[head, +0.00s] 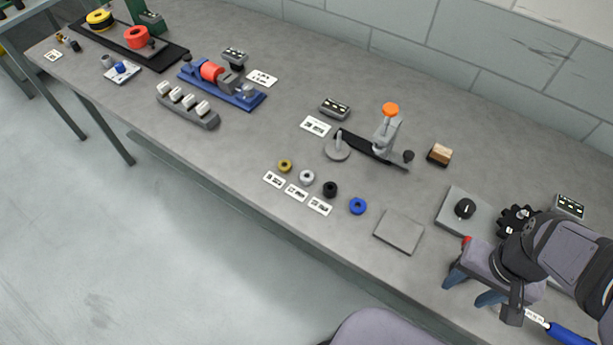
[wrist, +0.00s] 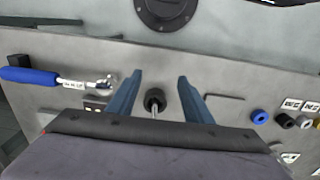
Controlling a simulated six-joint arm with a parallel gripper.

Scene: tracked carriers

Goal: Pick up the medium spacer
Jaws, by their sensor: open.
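Several ring-shaped spacers stand in a row on the bench in the head view: an olive-yellow ring (head: 285,166), a white-grey ring (head: 307,177), a black ring (head: 330,189) and a blue ring (head: 358,206). Small printed cards lie in front of the first three, too small to read, so I cannot tell which ring is the medium one. My gripper (head: 468,289) is open and empty at the bench's lower right, well to the right of the rings. In the wrist view my gripper (wrist: 160,79) frames a black knob; the blue ring (wrist: 260,116) and black ring (wrist: 283,120) are at the right.
A bare grey plate (head: 400,232) lies between the rings and my gripper. A plate with a black knob (head: 465,208) and a black gear (head: 515,219) stand behind it. A lever fixture with an orange top (head: 390,109) stands behind the rings. A blue-handled tool (head: 568,334) lies lower right.

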